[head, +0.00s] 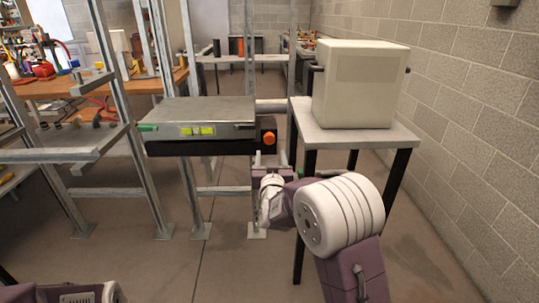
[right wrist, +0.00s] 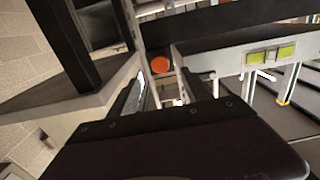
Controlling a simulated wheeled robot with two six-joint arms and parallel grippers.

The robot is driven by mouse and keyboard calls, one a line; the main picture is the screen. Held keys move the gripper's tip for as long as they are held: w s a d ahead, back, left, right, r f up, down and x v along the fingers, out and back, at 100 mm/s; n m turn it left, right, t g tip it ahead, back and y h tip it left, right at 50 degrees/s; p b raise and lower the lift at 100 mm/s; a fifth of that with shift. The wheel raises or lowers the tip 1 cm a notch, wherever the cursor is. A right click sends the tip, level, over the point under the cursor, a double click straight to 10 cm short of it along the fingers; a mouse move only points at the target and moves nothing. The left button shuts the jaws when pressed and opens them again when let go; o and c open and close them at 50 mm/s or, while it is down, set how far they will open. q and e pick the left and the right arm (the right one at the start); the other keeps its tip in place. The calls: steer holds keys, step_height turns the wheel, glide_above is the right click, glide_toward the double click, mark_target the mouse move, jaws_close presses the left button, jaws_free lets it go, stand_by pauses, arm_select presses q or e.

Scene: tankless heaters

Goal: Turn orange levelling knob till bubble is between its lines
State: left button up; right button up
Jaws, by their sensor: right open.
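The orange levelling knob (head: 269,138) is on the right end of the black base under a grey metal platform (head: 195,109). A yellow-green level vial (head: 197,131) is on the platform's front face. The vial also shows in the right wrist view (right wrist: 270,55), upper right; its bubble and lines are too small to tell. My right gripper (head: 268,174) is below the knob, mostly hidden by its own wrist. In the right wrist view the open fingers (right wrist: 160,88) point toward the knob (right wrist: 161,65), which appears beyond them, apart from them. My left gripper is out of view.
A side table (head: 355,139) with dark legs stands close right of the knob, bearing a white box (head: 362,85). Metal uprights (head: 135,120) frame the platform's left. A cluttered wooden bench (head: 80,89) is at back left. Floor in front is clear.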

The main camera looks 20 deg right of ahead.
mark_target(269, 141)
steer(key=x, duration=0.9)
steer(key=shift+b, duration=0.4)
jaws_close()
